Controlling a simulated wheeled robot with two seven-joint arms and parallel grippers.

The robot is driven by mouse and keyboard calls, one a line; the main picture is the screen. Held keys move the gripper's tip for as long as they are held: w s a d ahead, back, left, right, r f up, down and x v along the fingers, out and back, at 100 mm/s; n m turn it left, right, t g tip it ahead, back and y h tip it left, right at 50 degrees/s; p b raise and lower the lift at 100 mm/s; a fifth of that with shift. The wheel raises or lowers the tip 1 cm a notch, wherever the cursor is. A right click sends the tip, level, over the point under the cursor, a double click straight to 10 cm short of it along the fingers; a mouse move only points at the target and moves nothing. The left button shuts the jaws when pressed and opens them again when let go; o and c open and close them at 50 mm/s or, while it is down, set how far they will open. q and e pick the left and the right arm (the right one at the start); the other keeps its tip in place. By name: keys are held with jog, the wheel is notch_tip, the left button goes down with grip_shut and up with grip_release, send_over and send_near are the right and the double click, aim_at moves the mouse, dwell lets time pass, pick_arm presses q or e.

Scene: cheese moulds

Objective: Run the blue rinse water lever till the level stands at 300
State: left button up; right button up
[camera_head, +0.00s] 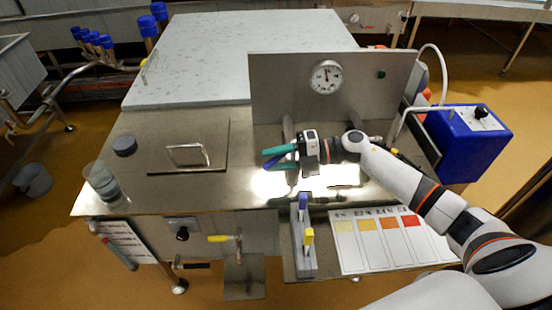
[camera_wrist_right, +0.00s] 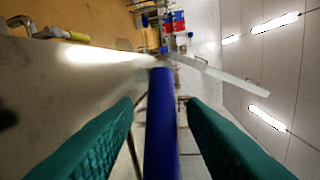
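My right gripper (camera_head: 276,158), with green fingers, is over the steel table top near the upright panel. A blue lever (camera_wrist_right: 162,125) runs lengthwise between its two fingers in the right wrist view, with a visible gap to each finger. My left gripper is not in view.
A round dial (camera_head: 326,77) sits on the upright panel (camera_head: 370,90). A small block holds a blue peg (camera_head: 303,201) and a yellow peg (camera_head: 309,237) at the front edge. A colour chart (camera_head: 378,242) lies beside it. A blue box (camera_head: 462,150) stands right.

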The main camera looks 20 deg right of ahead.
jog(key=shift+d, duration=0.15)
jog(key=b+v, duration=0.2)
jog(key=v, duration=0.9)
jog(key=shift+s+d, duration=0.15)
jog(key=shift+d, duration=0.2)
jog(key=shift+r, duration=0.1)
dwell(2.9)
